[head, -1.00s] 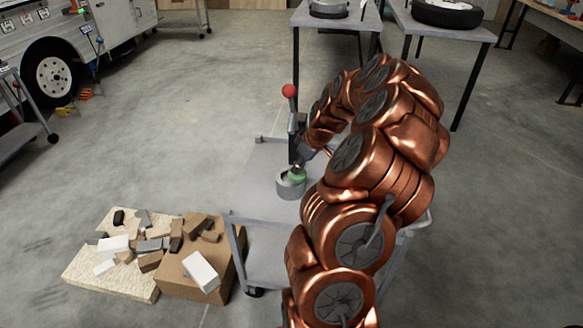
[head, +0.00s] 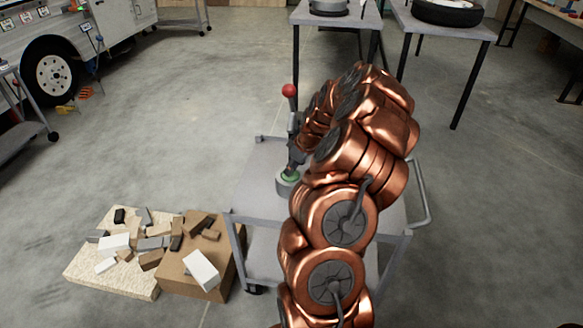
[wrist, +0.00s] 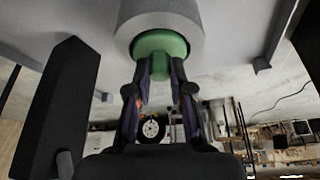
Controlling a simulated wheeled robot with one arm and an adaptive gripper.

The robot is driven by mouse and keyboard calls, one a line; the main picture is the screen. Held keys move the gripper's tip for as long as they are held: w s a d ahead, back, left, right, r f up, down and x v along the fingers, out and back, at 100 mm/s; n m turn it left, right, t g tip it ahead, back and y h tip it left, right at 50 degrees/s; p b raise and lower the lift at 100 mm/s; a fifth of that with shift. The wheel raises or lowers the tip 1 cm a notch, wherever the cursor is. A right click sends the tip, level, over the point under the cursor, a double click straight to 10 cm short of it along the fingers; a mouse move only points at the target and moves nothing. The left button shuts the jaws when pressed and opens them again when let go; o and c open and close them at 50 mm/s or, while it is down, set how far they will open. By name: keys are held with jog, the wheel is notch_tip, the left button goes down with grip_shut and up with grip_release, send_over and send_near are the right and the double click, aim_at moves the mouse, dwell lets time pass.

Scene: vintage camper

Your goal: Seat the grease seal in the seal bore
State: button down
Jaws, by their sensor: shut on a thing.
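The green grease seal (head: 290,177) is at the top of a grey cylindrical hub (head: 283,190) on the trolley, where the seal bore is. In the wrist view the seal (wrist: 160,42) appears as a green disc against the hub's pale round end (wrist: 185,14). My gripper (wrist: 161,68) is shut on the seal, with a finger on each side. In the head view my gripper (head: 292,164) comes down over the hub, partly hidden by my arm. The bore's inside is hidden, and I cannot tell how deep the seal sits.
A dark upright with a red knob (head: 289,90) stands close behind the hub. The grey trolley top (head: 260,165) is bare around it. Boxes with loose blocks (head: 200,268) lie on the floor at the left. Tables (head: 340,20) stand behind.

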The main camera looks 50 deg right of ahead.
jog(key=shift+f, duration=0.2)
jog(key=c, duration=1)
grip_release()
jog(key=shift+c, duration=0.2)
jog(key=shift+r, duration=0.1)
